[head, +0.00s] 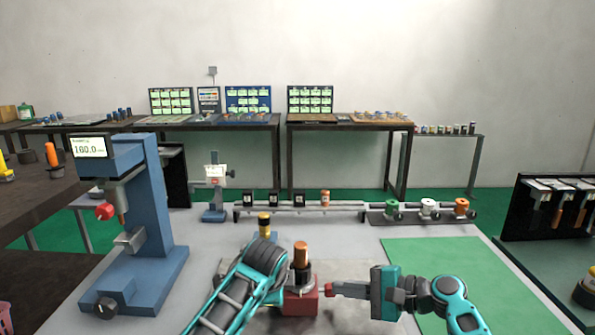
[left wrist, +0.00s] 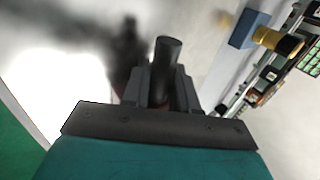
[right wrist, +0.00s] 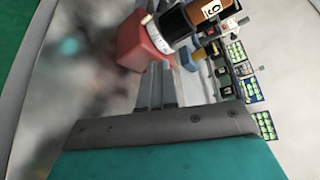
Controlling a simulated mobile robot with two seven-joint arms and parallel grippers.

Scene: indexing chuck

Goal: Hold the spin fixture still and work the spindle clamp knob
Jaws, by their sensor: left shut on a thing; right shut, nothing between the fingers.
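The spin fixture has a red block (head: 302,303) at the front middle of the bench, with a dark collar and orange-brown cylinder (head: 301,256) upright on it. My left arm covers its left side. In the left wrist view my left gripper (left wrist: 160,88) is shut on a dark cylindrical part (left wrist: 167,62) of the fixture. A small red knob (head: 329,290) sticks out at the block's right. My right gripper (head: 343,289) is shut and empty, its tips close to the knob; contact is unclear. The right wrist view shows the red block (right wrist: 140,42) just beyond the fingers.
A blue press (head: 150,225) with a display stands at left. A yellow-and-black cylinder (head: 264,226) stands behind the fixture. A clear green mat (head: 450,265) lies at right.

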